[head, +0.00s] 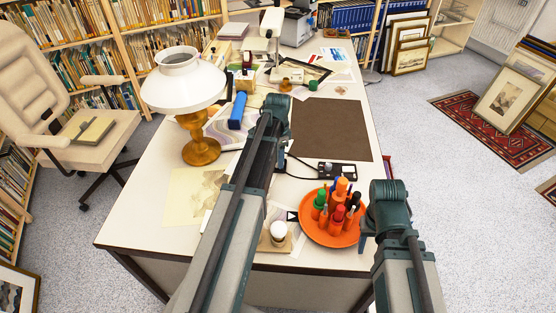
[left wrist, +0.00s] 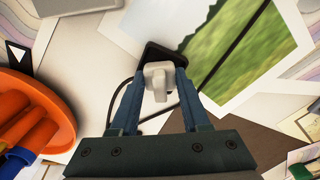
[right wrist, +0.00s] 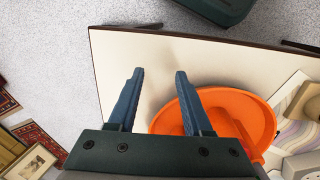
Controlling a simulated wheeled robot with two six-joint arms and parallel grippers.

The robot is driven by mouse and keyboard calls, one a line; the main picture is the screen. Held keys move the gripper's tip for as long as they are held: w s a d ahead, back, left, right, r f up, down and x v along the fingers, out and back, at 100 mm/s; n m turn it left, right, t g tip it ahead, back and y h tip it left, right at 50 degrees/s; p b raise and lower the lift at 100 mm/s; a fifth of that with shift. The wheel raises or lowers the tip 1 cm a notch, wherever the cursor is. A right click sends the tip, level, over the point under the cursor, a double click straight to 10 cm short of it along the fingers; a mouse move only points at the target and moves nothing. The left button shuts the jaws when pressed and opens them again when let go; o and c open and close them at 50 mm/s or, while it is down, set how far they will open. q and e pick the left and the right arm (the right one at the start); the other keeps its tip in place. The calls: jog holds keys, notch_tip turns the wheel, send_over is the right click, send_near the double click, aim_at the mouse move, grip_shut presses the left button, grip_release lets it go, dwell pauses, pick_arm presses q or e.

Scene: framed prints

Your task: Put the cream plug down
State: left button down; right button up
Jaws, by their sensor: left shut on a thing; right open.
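The cream plug (left wrist: 158,88) sits between the fingers of my left gripper (left wrist: 164,72) in the left wrist view. A small black object (left wrist: 170,52) lies just beyond the plug; I cannot tell whether they touch. In the head view the plug is hidden by my left arm, which reaches over the middle of the desk (head: 135,225). My right gripper (right wrist: 160,74) is open and empty above the desk's near right part, beside the orange tray (right wrist: 262,112).
The orange tray (head: 315,236) holds several coloured bottles. A black device (head: 337,170) with a cable lies between it and the brown mat (head: 330,128). A white lamp (head: 184,90) stands at the left. Flat prints (left wrist: 240,45) cover desk space near the plug.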

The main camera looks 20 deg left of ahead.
pick_arm(q)
jog(key=shift+f+b, duration=0.3)
jog(key=shift+b, duration=0.05)
pick_arm(e)
jog(key=shift+f, duration=0.35)
pick_arm(q)
jog(key=shift+s+f, duration=0.1)
pick_arm(e)
jog(key=shift+s+f, duration=0.1)
jog(key=shift+f, duration=0.05)
pick_arm(q)
jog(key=shift+s+d+b, duration=0.1)
jog(key=shift+b, duration=0.25)
pick_arm(e)
jog(key=shift+d+f, duration=0.1)
jog(key=shift+s, duration=0.1)
